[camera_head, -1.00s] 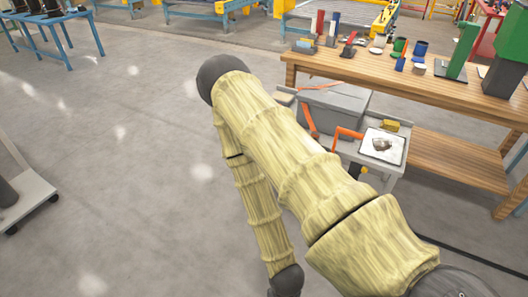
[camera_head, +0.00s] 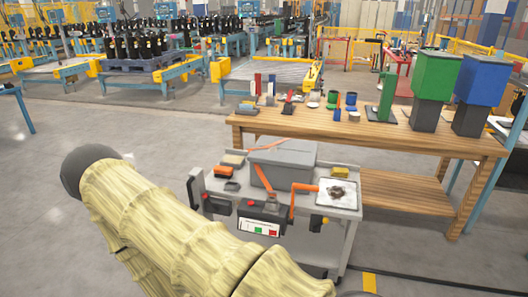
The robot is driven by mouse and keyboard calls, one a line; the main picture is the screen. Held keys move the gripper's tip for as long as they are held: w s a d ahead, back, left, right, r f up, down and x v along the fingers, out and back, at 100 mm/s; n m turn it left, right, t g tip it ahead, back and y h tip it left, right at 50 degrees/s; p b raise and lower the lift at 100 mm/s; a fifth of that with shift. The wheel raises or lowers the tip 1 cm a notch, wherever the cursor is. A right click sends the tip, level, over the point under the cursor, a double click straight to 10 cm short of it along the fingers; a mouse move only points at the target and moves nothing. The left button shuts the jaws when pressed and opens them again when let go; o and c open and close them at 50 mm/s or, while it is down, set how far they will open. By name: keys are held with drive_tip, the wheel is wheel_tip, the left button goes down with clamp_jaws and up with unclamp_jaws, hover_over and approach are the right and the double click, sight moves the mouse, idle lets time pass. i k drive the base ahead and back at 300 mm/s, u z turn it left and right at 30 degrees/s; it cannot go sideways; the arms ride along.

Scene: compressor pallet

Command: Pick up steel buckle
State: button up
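A white square tray (camera_head: 327,203) sits on the right end of a grey cart top. A small dark, brownish-grey heap (camera_head: 338,192) lies on it. It may be the steel buckle or several of them, but it is too small to tell. My arm, with a pale bamboo-like covering, crosses the lower left of the head view, left of the cart. My gripper is not in view.
The grey cart (camera_head: 346,213) also bears a grey box (camera_head: 283,165), an orange handle (camera_head: 293,202) and a yellow block (camera_head: 340,172). Behind it stands a wooden workbench (camera_head: 400,140) with a green bin (camera_head: 437,76) and a blue bin (camera_head: 482,80). Floor at left is clear.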

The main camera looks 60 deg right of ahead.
sight(272, 195)
drive_tip(key=z, duration=0.4)
drive_tip(key=i, duration=0.75)
drive_tip(key=z, duration=0.75)
